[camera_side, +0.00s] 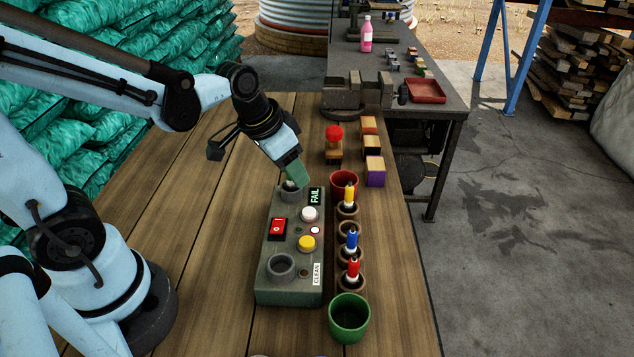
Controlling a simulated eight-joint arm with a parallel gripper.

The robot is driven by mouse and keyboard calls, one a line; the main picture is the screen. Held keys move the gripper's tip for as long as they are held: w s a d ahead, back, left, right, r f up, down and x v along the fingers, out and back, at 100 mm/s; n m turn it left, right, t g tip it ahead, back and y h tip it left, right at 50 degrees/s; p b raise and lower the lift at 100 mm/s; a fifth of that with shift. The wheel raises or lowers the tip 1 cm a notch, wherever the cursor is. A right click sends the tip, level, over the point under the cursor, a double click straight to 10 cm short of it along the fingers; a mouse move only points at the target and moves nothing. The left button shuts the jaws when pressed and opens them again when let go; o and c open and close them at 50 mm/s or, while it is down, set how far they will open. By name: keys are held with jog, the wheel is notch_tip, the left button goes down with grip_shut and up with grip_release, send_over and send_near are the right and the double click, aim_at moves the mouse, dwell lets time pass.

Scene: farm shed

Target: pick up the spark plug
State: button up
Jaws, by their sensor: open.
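My gripper (293,178) is open. Its green fingers point down over the far grey socket (293,195) of a grey-green tester box (263,285). A small pale tip shows between or just behind the fingers at the socket; it may be the top of a spark plug, but the fingers hide most of it. Three other spark plugs stand upright in brown holders in a row right of the box: a yellow one (349,195), a blue one (352,240) and a red one (353,268). My gripper is left of this row and apart from it.
A red cup (343,180) stands at the row's far end and a green cup (349,322) at its near end. The box has a FAIL display (315,196), buttons and an empty near socket (281,268). Several wooden blocks (375,170) and a red-knobbed object (334,133) stand behind. Bare planks lie left.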

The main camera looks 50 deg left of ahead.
aim_at(293, 186)
grip_shut()
jog(key=shift+r, duration=0.1)
dwell(0.4)
jog(key=shift+r, duration=0.7)
jog(key=r, duration=0.2)
jog(key=d+r, duration=0.1)
jog(key=shift+s, duration=0.25)
jog(key=s+d+r, duration=0.5)
jog(key=d+r, duration=0.1)
jog(key=d, duration=0.3)
jog(key=shift+s+r, duration=0.2)
jog(key=shift+s, duration=0.1)
